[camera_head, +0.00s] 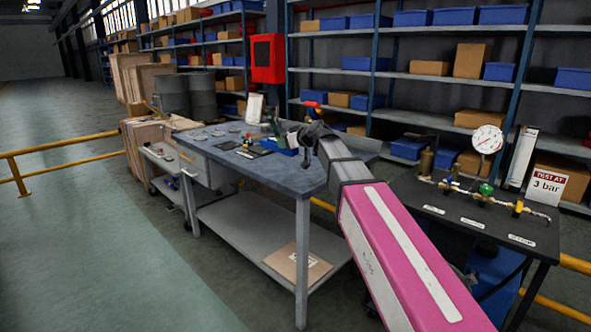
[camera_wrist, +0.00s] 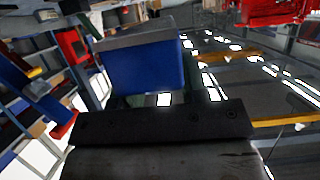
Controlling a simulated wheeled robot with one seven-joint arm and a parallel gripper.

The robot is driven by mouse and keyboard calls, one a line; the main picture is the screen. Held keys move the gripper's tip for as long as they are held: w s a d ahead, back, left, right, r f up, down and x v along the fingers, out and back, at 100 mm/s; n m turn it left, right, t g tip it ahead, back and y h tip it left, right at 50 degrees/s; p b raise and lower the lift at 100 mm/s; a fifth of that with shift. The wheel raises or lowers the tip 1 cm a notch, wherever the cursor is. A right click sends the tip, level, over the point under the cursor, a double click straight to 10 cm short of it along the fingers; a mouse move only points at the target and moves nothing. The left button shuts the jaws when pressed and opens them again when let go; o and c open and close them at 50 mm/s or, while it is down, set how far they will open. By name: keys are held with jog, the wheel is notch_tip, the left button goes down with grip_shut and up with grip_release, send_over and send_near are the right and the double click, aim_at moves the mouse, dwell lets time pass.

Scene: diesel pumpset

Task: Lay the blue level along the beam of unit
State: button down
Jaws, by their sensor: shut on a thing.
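My gripper (camera_head: 308,137) is at the end of my raised arm, in front of the grey workbench in the head view. In the wrist view my gripper (camera_wrist: 150,98) is shut on a blue block-like thing with a grey top face, which looks like the blue level (camera_wrist: 145,68). Only its near part shows, so its full length is hidden. In the head view I cannot make out the level apart from my gripper. I cannot make out the unit's beam in either view. A red structure (camera_wrist: 270,12) shows upside down or tilted at the top right of the wrist view; I cannot tell what it is.
The grey workbench (camera_head: 240,166) carries small tools and a blue tray (camera_head: 280,147). A dark test bench (camera_head: 480,215) with a pressure gauge (camera_head: 487,139) stands at the right. Shelves with bins line the back. Green floor (camera_head: 90,240) at the left is clear, beside a yellow rail (camera_head: 70,145).

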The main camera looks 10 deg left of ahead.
jog(key=s, duration=0.4)
jog(key=w+d+f, duration=0.4)
jog(key=w+d, duration=0.1)
jog(key=w+d+f, duration=0.3)
jog(key=shift+w+d, duration=0.15)
jog(key=shift+w, duration=0.1)
jog(key=shift+f, duration=2.05)
jog(key=shift+f, duration=0.1)
jog(key=c, duration=0.6)
grip_release()
jog(key=shift+c, duration=0.2)
jog(key=shift+s+d+r, duration=0.1)
jog(key=shift+d+r, duration=0.1)
jog(key=v, duration=1.1)
jog(key=shift+s+d, duration=0.2)
